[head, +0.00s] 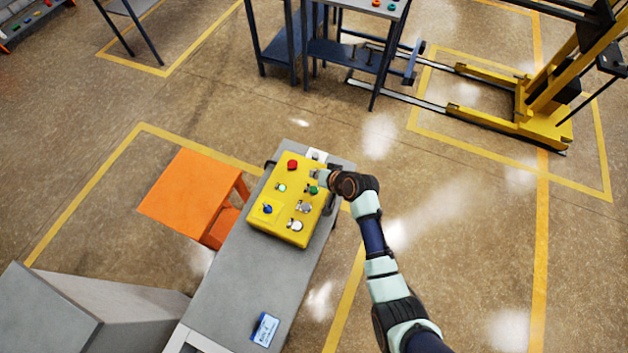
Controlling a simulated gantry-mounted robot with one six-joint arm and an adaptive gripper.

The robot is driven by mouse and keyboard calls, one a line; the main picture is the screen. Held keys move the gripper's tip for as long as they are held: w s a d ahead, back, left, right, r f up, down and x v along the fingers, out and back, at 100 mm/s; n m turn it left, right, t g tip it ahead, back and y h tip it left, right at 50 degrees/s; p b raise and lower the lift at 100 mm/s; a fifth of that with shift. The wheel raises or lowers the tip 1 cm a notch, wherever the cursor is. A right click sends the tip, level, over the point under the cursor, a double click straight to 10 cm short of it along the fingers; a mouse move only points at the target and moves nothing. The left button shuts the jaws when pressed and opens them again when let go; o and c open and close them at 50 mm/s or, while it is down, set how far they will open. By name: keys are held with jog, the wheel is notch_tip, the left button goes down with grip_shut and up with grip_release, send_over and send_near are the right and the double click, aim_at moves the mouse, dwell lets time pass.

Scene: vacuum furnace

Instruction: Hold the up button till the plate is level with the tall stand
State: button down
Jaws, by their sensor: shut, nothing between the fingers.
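A yellow control box (275,221) lies on a grey bench top. It carries a red button (292,164), a lit pale green button (282,188), a blue button (267,209), a green button (313,190) and some grey or white knobs (296,225). I cannot read which one is the up button. My gripper (316,175) is shut and empty over the upper right corner of the box, close to the green button. I cannot tell whether it touches anything. No plate or tall stand can be clearly made out in the head view.
The grey bench (245,290) holds a blue-and-white card (265,329). An orange stool (190,195) stands left of it, a grey cabinet (100,310) at lower left. A yellow lift truck (540,120) and dark-framed tables (335,52) stand at the back.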

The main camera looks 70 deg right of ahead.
aim_at(315, 191)
notch_tip(315, 191, down, 8)
jog(key=b, duration=0.7)
jog(key=shift+f, duration=0.2)
dwell(0.8)
jog(key=shift+f+b, duration=0.35)
jog(key=shift+f, duration=0.05)
